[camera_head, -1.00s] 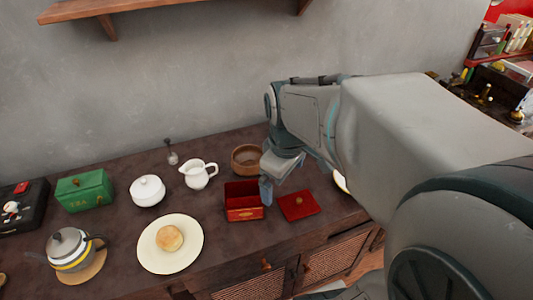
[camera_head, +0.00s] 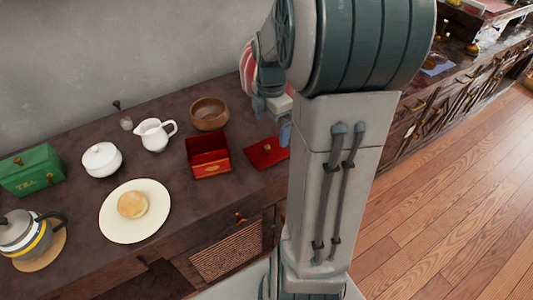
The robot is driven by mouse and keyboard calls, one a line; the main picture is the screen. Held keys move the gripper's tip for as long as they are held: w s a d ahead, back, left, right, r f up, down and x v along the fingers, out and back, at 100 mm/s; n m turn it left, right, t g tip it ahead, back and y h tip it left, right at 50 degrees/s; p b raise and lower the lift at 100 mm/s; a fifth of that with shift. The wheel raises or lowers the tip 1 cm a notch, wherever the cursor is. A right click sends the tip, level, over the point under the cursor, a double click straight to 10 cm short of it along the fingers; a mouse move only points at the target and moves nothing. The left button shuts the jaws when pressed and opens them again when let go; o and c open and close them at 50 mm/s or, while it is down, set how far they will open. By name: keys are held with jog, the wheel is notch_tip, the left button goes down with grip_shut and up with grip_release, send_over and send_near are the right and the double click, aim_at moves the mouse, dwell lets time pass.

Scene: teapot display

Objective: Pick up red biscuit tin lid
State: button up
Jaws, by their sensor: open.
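A wooden bowl (camera_head: 210,113) stands behind the tin, with a white jug (camera_head: 155,134) and sugar bowl (camera_head: 102,160) to the left. A plate (camera_head: 115,225) holds a biscuit. A red-and-white striped thing (camera_head: 247,72) shows behind my arm.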

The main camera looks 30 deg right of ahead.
aim_at(267, 146)
notch_tip(267, 146, down, 4)
jog(key=shift+r, duration=0.1)
jog(key=shift+w+a+f+b, duration=0.1)
jog(key=shift+a+f+b, duration=0.15)
jog(key=shift+f, duration=0.65)
jog(key=shift+s+a+f+b, duration=0.1)
jog(key=shift+f+b, duration=0.2)
jog(key=shift+f, duration=0.6)
jog(key=shift+w+a+f+b, duration=0.1)
jog(key=shift+a+f+b, duration=0.15)
jog(key=shift+f, duration=0.65)
jog(key=shift+c, duration=0.3)
jog(key=shift+d, duration=0.1)
jog(key=c, duration=0.8)
